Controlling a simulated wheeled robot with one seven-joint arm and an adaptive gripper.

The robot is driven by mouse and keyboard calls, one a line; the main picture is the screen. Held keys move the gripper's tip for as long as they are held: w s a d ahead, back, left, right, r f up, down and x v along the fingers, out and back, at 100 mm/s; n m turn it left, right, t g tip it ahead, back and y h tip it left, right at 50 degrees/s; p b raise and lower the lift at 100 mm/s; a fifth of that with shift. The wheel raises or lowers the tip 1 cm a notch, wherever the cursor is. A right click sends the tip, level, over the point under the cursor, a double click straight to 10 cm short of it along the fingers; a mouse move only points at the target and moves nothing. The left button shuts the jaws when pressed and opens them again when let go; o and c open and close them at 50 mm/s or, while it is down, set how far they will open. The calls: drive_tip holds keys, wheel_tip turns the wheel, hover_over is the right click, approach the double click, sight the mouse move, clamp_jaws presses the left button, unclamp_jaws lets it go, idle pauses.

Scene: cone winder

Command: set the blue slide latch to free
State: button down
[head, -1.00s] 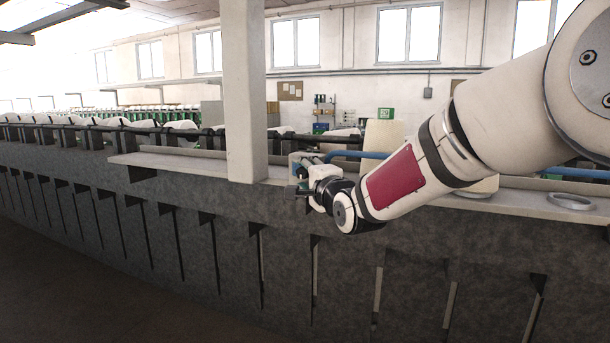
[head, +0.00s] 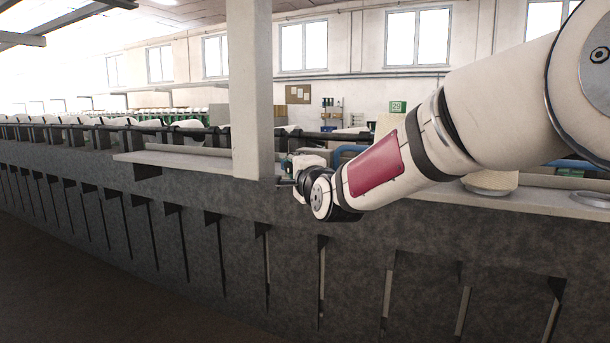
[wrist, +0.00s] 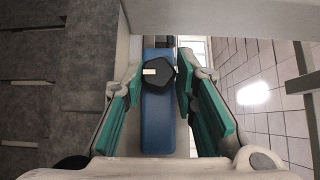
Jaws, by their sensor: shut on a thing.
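In the wrist view a blue bar (wrist: 158,122), which looks like the slide latch, runs lengthwise between my fingers. A black many-sided knob (wrist: 159,75) with a small white mark sits at its far end. My gripper (wrist: 159,78) has its teal-padded fingers on both sides of the knob, shut on it. In the head view my gripper (head: 289,183) is at the front edge of the machine, just right of the pillar; its fingertips are small there, and the latch cannot be made out.
A pale pillar (head: 250,90) rises close to the left of my gripper. A pale ledge (head: 190,164) runs along the machine. Behind my wrist are a blue curved pipe (head: 345,152) and a whitish block (head: 308,158). A round pale object (head: 490,182) sits on the ledge at right.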

drive_tip(key=shift+a+f, duration=0.15)
drive_tip(key=shift+f, duration=0.1)
drive_tip(key=c, duration=1.3)
unclamp_jaws()
drive_tip(key=shift+a, duration=0.15)
drive_tip(key=shift+c, duration=0.2)
drive_tip(key=v, duration=1.2)
drive_tip(key=shift+r, duration=0.1)
